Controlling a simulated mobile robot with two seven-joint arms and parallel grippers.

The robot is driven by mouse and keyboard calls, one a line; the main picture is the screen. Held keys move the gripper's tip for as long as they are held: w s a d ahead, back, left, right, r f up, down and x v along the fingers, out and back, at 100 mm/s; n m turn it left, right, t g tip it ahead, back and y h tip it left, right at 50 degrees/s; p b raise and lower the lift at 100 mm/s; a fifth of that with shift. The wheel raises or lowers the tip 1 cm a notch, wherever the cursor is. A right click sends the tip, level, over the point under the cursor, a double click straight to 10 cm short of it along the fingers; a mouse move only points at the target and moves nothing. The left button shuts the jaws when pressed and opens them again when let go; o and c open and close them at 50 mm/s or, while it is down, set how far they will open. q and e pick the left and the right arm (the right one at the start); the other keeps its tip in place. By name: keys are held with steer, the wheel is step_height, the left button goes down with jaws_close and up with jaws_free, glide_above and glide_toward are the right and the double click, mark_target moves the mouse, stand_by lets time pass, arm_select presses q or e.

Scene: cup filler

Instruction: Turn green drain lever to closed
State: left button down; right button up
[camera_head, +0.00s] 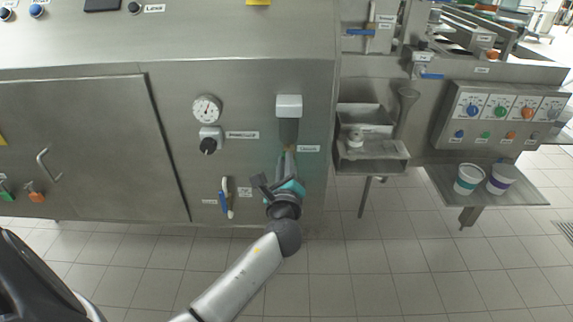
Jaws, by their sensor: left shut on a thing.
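A small green lever (5,189) shows at the far left edge, low on the steel cabinet front, partly cut off by the frame. Its label is too small to read. My left gripper (287,160) is at the cabinet front right of centre, far to the right of this lever. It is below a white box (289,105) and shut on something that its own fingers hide. I cannot tell what that thing is. My right gripper is not in view.
A blue and white lever (227,198) is just left of my gripper. An orange lever (36,192), a gauge (207,108) and a black knob (208,145) are farther left. Two cups (468,179) stand on a shelf at right. The tiled floor in front is clear.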

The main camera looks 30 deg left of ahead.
arm_select(q)
steer(key=shift+s+a+f+n+b, duration=0.15)
steer(key=shift+n+b, duration=0.5)
steer(key=shift+n, duration=1)
steer(key=shift+w+d+f+n+b, duration=0.15)
steer(key=shift+n+b, duration=0.5)
steer(key=shift+n, duration=1.05)
steer(key=shift+s+a+f+n+b, duration=0.2)
steer(key=shift+n+b, duration=0.45)
steer(key=shift+n, duration=1)
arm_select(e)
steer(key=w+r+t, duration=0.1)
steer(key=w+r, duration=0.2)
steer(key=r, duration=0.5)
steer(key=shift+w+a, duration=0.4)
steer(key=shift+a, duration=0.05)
arm_select(q)
steer(key=c, duration=0.9)
jaws_free()
steer(key=shift+d, duration=0.1)
